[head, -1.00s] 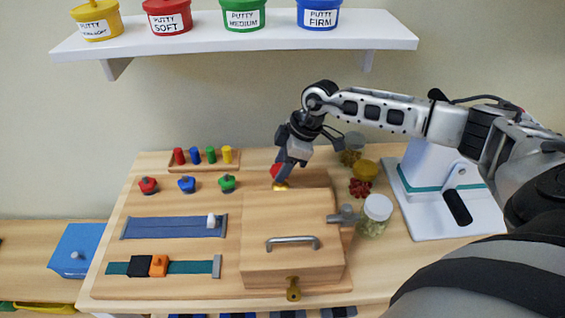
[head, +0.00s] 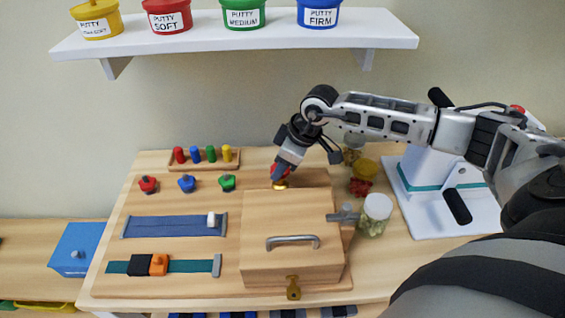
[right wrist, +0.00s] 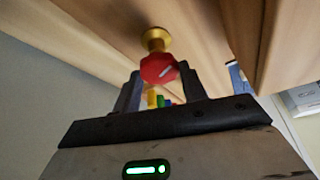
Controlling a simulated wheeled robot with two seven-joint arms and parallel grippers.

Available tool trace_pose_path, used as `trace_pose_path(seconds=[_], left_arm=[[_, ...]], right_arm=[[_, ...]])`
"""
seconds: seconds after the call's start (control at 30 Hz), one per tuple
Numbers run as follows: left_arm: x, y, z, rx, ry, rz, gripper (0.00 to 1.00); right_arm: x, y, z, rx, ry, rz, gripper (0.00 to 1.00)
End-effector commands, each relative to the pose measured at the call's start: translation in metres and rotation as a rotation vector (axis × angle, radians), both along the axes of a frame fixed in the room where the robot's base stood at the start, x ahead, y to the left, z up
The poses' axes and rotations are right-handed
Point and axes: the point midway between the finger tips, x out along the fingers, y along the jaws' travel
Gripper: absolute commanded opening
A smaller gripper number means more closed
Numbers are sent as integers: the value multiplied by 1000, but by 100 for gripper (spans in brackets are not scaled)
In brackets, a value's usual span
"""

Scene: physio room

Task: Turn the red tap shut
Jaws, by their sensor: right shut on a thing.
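The red tap (right wrist: 159,69) has a round red knob with a pale line on it and sits on a brass stem. In the right wrist view the knob is between the two fingers of my right gripper (right wrist: 160,88), which is shut on it. In the head view the gripper (head: 279,174) comes down at the back edge of the wooden box, and the tap (head: 283,183) shows only in part behind the fingers, with brass below. My left gripper is in neither view.
The wooden box (head: 265,215) with a metal handle stands just in front of the tap. Red, blue and green knobs (head: 187,184) lie to its left. A lidded jar (head: 375,215) stands right of the box. A putty shelf (head: 230,42) hangs above.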

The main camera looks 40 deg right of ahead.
Motion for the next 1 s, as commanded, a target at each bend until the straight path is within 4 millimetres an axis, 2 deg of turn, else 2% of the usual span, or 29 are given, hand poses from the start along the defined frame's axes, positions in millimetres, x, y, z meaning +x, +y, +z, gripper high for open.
trace_pose_path(seconds=[0.13,0.17,0.23,0.53,0.67,0.77,1.0], left_arm=[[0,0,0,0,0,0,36],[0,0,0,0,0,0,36],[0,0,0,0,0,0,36],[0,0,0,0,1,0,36],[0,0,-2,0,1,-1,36],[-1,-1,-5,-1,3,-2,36],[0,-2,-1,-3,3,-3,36]], right_arm=[[0,-1,0,-2,1,0,19],[0,-1,0,-3,2,0,45],[0,-1,0,-2,1,0,64],[0,-1,1,-1,1,1,64],[-3,-3,10,0,-2,1,64],[-8,-7,25,-3,-4,1,64],[-27,-21,79,-3,-1,1,64]])
